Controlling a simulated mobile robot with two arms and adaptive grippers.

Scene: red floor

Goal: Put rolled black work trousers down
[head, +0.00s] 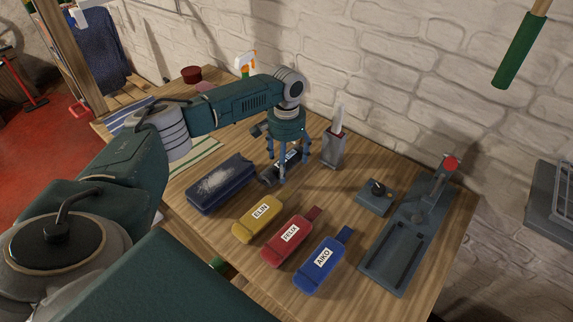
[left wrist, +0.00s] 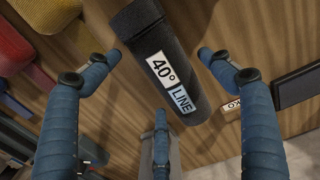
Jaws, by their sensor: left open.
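The rolled black work trousers (head: 269,177) lie on the wooden table, partly hidden by my left gripper in the head view. In the left wrist view the dark roll (left wrist: 150,30) bears a white and blue label reading "40° LINE". My left gripper (head: 287,168) points down over the roll with its fingers spread. In the left wrist view the open fingers (left wrist: 159,57) stand on either side of the roll and at its near end, with gaps visible. My right gripper is not in view.
A dark blue bundle with white powder (head: 206,196) lies left of the roll. Yellow (head: 245,225), red (head: 278,248) and blue (head: 308,279) labelled pouches lie in front. A grey holder (head: 333,153) stands close right. A grey press (head: 385,270) is farther right.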

